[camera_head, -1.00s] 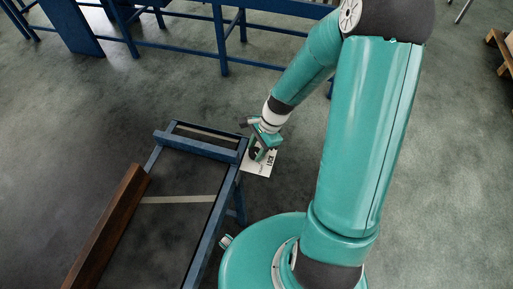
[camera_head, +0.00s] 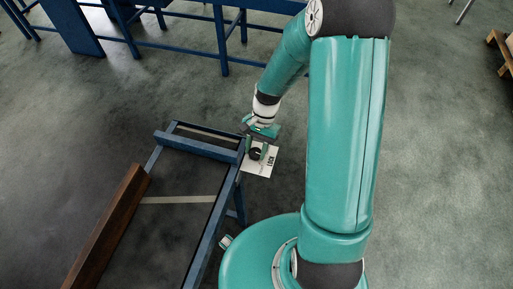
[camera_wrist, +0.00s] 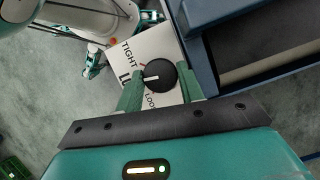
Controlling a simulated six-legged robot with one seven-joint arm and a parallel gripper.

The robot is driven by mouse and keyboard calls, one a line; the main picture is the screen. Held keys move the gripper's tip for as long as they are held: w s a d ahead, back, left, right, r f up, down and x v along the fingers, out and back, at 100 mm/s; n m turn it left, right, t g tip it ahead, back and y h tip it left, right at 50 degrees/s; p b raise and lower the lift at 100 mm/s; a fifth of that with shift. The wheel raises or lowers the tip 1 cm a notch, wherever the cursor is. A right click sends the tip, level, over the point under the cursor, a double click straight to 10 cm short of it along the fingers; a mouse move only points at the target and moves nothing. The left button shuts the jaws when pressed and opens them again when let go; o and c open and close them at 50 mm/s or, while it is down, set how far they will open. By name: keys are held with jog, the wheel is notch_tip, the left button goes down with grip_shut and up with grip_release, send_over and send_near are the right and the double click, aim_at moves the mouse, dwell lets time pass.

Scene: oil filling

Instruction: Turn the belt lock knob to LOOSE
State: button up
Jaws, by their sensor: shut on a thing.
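The belt lock knob (camera_wrist: 160,73) is a round black dial with a white pointer line, on a white label plate (camera_wrist: 152,44). In the wrist view the pointer points left, between the printed words TIGHT at upper left and LOOSE, partly hidden, below. My gripper (camera_wrist: 160,84) has its two green fingers on opposite sides of the knob and is shut on it. In the head view the knob (camera_head: 256,154) shows dark between the fingers of my gripper (camera_head: 258,150), over the plate with the word LOCK (camera_head: 268,163), beside the blue frame.
The blue conveyor frame (camera_head: 205,243) runs just left of the plate, with a brown beam (camera_head: 106,228) along its far side. Blue benches (camera_head: 222,45) stand at the back. A wooden pallet (camera_head: 502,48) is at the right edge. The floor right of my arm is clear.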

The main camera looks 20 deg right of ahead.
jog(key=n+h, duration=0.1)
jog(key=n, duration=0.1)
jog(key=n+g+h, duration=0.1)
jog(key=n, duration=0.2)
jog(key=shift+w+a+n, duration=0.1)
jog(key=shift+w+n, duration=0.05)
jog(key=shift+n, duration=0.15)
jog(key=n+h, duration=0.2)
jog(key=n, duration=0.3)
jog(key=shift+a, duration=0.15)
jog(key=o, duration=1)
jog(key=v, duration=1.3)
jog(key=shift+w+r, duration=0.25)
jog(key=shift+r, duration=0.1)
